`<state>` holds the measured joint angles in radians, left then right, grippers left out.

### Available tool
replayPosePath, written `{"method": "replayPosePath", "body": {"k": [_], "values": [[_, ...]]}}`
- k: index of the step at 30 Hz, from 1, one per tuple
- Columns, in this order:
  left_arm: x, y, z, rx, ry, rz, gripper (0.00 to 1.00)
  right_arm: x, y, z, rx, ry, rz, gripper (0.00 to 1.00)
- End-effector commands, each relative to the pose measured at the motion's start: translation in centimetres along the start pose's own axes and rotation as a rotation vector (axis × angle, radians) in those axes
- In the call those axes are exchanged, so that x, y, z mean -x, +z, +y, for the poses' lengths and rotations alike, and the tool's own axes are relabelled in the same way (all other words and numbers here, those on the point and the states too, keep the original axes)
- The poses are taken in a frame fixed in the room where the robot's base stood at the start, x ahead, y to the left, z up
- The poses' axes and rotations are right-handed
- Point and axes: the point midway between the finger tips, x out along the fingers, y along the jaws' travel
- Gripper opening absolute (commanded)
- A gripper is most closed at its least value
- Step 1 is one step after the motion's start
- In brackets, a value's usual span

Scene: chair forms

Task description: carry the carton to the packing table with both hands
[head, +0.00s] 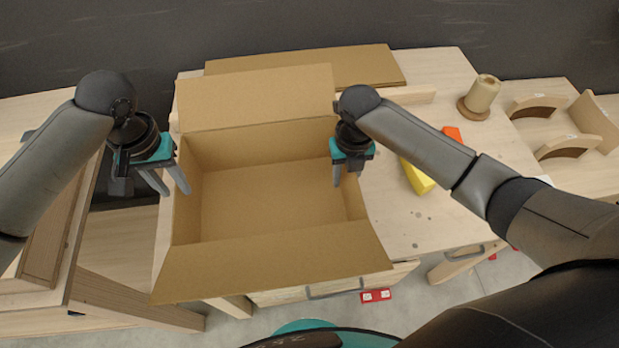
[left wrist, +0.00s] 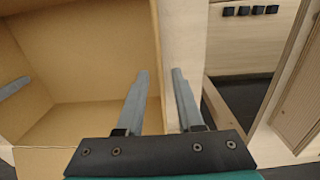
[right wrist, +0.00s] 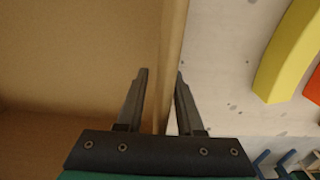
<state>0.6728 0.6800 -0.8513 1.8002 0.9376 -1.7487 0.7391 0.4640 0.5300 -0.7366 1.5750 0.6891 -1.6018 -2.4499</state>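The open, empty brown carton (head: 265,200) stands upright on a pale wooden table (head: 400,215), its flaps folded outward. My left gripper (head: 176,191) is open at the carton's left wall. In the left wrist view its fingers (left wrist: 160,75) lie on either side of that wall's edge, with a gap between them. My right gripper (head: 346,180) is open at the right wall. In the right wrist view its fingers (right wrist: 162,75) straddle the wall, the right finger close to it. I cannot tell which surface is the packing table.
A flat cardboard sheet (head: 370,66) lies behind the carton. A yellow block (head: 417,177), an orange piece (head: 452,133) and a spool (head: 482,93) are on the right. Curved wooden forms (head: 568,146) stand farther right. Another wooden table (head: 35,120) is at the left, across a gap.

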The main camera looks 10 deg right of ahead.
Motion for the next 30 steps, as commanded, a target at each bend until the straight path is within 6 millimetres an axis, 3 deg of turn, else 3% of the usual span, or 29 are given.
{"method": "replayPosePath", "body": {"k": [6,14,30], "values": [[3.9,-0.1,0.0,0.000,0.000,0.002,0.36,0.0,0.0,0.0,0.000,0.000,0.000,0.36],[5.3,0.0,0.0,0.000,-0.001,0.000,0.36,0.8,0.1,0.0,0.001,0.001,-0.003,0.36],[5.2,0.0,0.0,0.000,-0.001,0.000,0.36,10.7,0.1,0.0,0.001,0.000,-0.004,0.36]]}}
